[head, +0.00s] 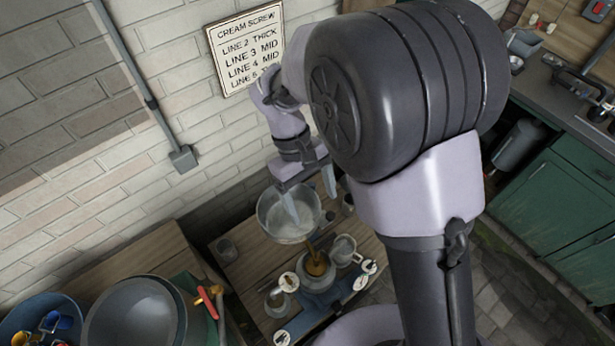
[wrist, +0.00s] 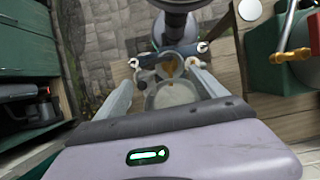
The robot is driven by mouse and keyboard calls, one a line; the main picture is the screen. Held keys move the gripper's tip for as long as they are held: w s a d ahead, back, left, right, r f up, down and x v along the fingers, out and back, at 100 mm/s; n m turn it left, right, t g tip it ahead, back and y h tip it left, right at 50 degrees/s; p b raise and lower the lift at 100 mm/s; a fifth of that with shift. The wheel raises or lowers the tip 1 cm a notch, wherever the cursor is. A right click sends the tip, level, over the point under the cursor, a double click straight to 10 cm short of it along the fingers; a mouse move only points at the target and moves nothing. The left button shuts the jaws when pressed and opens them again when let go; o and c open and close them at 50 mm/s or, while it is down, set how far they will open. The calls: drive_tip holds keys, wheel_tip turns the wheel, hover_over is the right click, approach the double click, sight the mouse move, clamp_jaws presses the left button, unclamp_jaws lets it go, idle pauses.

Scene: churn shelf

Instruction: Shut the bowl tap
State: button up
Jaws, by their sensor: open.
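The round metal bowl (head: 272,226) sits over a wooden bench in the head view, and it shows between my fingers in the wrist view (wrist: 168,97). My gripper (head: 311,203) is open and empty, pointing down over the bowl. One finger overlaps the bowl in the picture; I cannot tell whether it touches. The fingers also show in the wrist view (wrist: 163,66). A brass-coloured spout (head: 316,263) is just below the bowl's front side. I cannot make out the tap's handle or its position.
A blue stand (head: 318,300) with pale round ends is below the spout. A metal cup (head: 343,250) stands beside it. The brick wall (head: 80,170) rises behind the bench.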

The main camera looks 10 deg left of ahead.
drive_tip(key=v, duration=0.5)
drive_tip(key=shift+r+p, duration=0.1)
drive_tip(key=shift+p, duration=0.3)
drive_tip(key=s+d+f+m+t+y+b, duration=0.2)
drive_tip(key=s+d+m+t+b, duration=0.2)
drive_tip(key=d+m+b, duration=0.3)
drive_tip(key=s+d+f+m+t+y+b, duration=0.3)
drive_tip(key=d+m+b, duration=0.4)
drive_tip(key=d+b, duration=0.4)
drive_tip(key=s+t+b, duration=0.1)
drive_tip(key=s+b, duration=0.1)
drive_tip(key=shift+s+t, duration=0.3)
drive_tip(key=shift+s, duration=0.1)
drive_tip(key=shift+d, duration=0.1)
idle(0.4)
